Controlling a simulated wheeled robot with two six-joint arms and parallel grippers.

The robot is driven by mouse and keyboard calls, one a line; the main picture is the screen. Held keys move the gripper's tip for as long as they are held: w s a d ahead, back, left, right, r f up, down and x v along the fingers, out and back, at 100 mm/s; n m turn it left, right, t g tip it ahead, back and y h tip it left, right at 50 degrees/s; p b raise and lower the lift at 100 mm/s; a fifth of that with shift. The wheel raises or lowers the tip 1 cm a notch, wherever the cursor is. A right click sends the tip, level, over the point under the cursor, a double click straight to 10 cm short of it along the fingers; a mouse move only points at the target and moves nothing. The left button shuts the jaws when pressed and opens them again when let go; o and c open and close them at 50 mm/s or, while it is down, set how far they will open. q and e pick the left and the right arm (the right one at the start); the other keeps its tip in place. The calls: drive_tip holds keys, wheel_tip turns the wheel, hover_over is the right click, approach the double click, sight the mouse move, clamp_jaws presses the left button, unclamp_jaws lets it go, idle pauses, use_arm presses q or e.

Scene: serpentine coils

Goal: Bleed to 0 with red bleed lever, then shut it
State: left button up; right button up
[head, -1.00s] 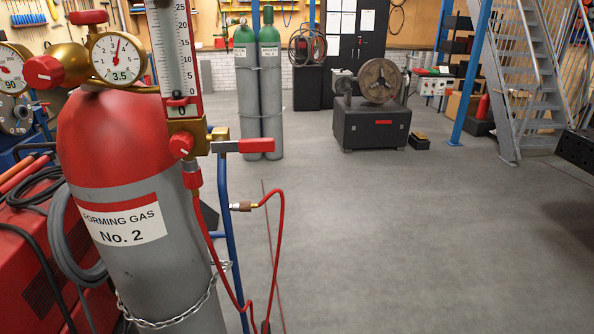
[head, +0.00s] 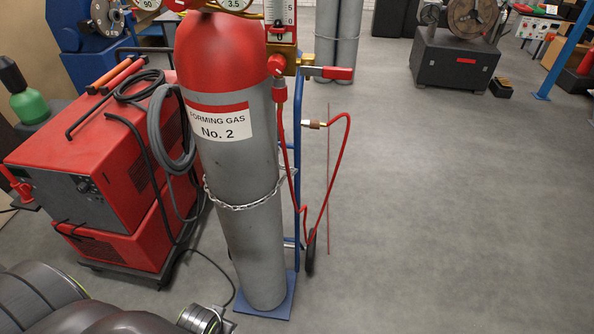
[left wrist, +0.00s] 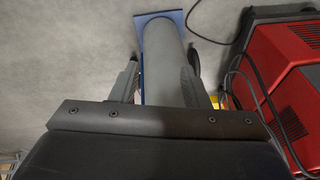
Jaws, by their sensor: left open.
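The red bleed lever (head: 328,73) sticks out level to the right from the brass valve below the flow tube (head: 281,12), beside the red-topped forming gas cylinder No. 2 (head: 235,165). The pressure gauge (head: 235,4) is cut off by the top edge, so its needle cannot be read. In the left wrist view my left gripper (left wrist: 158,68) is open and empty. The grey cylinder body (left wrist: 160,58) and its blue base plate show beyond and between the fingers. Parts of my left arm show at the head view's lower left, but its fingers do not. My right gripper is not in view.
A red welding machine (head: 90,175) with black cables stands left of the cylinder. A chain (head: 240,206) holds the cylinder to a blue trolley (head: 298,180). A red hose (head: 335,165) loops out on the right. The floor (head: 450,220) to the right is clear.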

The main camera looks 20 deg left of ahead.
use_arm(q)
drive_tip(key=w+r+n+t+h+p, duration=0.1)
drive_tip(key=w+r+n+t+p, duration=0.4)
drive_tip(key=r, duration=1.2)
drive_tip(key=w+r+n+t+b, duration=0.1)
drive_tip(key=w+r+t, duration=0.2)
drive_tip(key=w+r, duration=0.9)
wheel_tip(320, 180, up, 17)
drive_tip(key=w+d+n+t+h, duration=0.1)
drive_tip(key=d+n+t+h, duration=0.1)
drive_tip(key=n+t+h, duration=0.25)
drive_tip(key=n+h, duration=0.1)
drive_tip(key=h, duration=0.4)
approach(335, 75)
drive_tip(key=v, duration=0.6)
drive_tip(key=b+x, duration=1.5)
drive_tip(key=x, duration=0.1)
drive_tip(key=shift+w, duration=0.1)
drive_tip(key=shift+w+d, duration=0.25)
drive_tip(key=shift+w, duration=0.05)
